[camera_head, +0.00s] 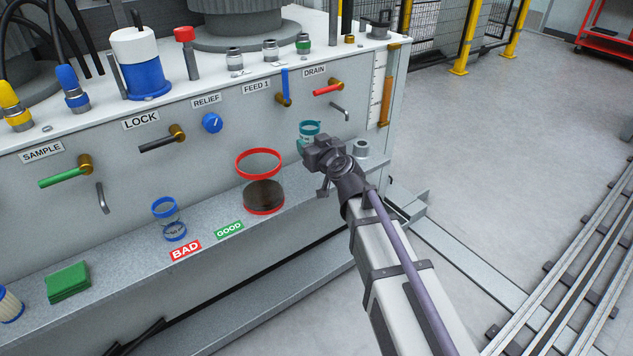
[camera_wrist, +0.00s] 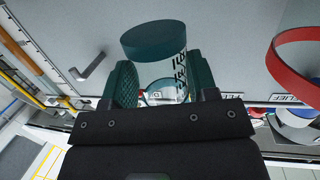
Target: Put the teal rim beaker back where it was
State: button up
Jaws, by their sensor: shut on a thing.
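The teal rim beaker (camera_head: 310,128) is clear, with a teal rim and dark lettering on its side. In the head view it is in front of the grey panel, below the DRAIN label, and my gripper (camera_head: 309,145) hides its lower part. In the wrist view the beaker (camera_wrist: 163,70) sits between the two dark teal fingers of my gripper (camera_wrist: 161,85), which is shut on it. It appears to be above the ledge (camera_head: 215,257), but its clearance is hidden.
A large red-rimmed beaker (camera_head: 264,197) with dark contents stands left of my gripper. Farther left are the GOOD label (camera_head: 229,230), BAD label (camera_head: 186,250), a blue-rimmed beaker (camera_head: 166,211) and green cloths (camera_head: 68,281). A small grey cylinder (camera_head: 361,149) is at right. Valve handles (camera_head: 328,89) protrude above.

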aim_at(313, 182)
notch_tip(313, 182, down, 9)
jog(key=b, duration=0.7)
jog(key=shift+f+b, duration=0.1)
jog(key=shift+b, duration=0.2)
jog(key=shift+r+p, duration=0.3)
jog(key=shift+f, duration=0.25)
jog(key=o, duration=1)
jog(key=shift+r, duration=0.1)
jog(key=shift+s+r, duration=0.15)
jog(key=shift+r, duration=0.1)
jog(key=p+v, duration=0.1)
jog(key=v, duration=1)
jog(key=shift+s+d+p, duration=0.2)
jog(key=shift+s+p, duration=0.15)
jog(key=shift+p, duration=0.05)
